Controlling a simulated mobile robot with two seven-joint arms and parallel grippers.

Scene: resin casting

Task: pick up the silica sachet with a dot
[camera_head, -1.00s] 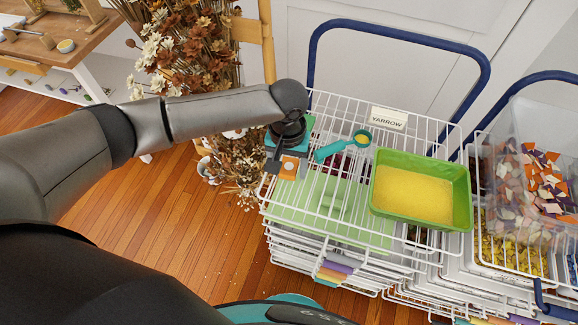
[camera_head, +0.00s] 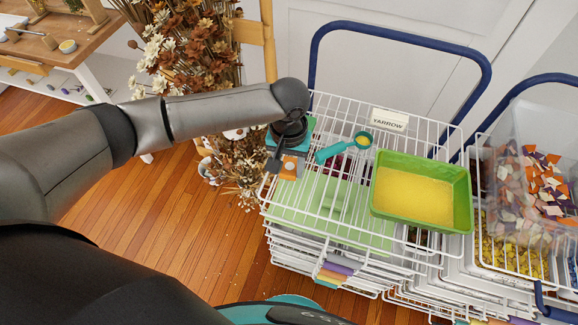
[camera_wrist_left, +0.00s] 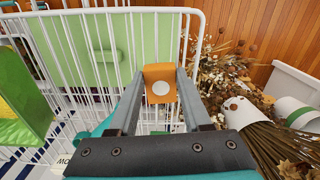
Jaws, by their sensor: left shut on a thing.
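The silica sachet with a dot (camera_wrist_left: 161,91) is orange with a pale round dot on its face. It sits between the two fingertips of my left gripper (camera_wrist_left: 160,83), which is shut on it. In the head view the orange sachet (camera_head: 290,169) shows just below my left gripper (camera_head: 287,157), at the left edge of the wire rack's top. I cannot tell whether the sachet touches the wires. My right gripper is not in view.
The white wire rack (camera_head: 345,105) carries a green tray (camera_head: 463,190) of yellow grains, a teal scoop (camera_head: 330,151) and a YARROW label (camera_head: 389,119). Dried flowers (camera_head: 190,50) stand close behind my left arm. A clear bin (camera_head: 510,130) of colored chips is at right. Open wooden floor (camera_head: 190,240) lies left.

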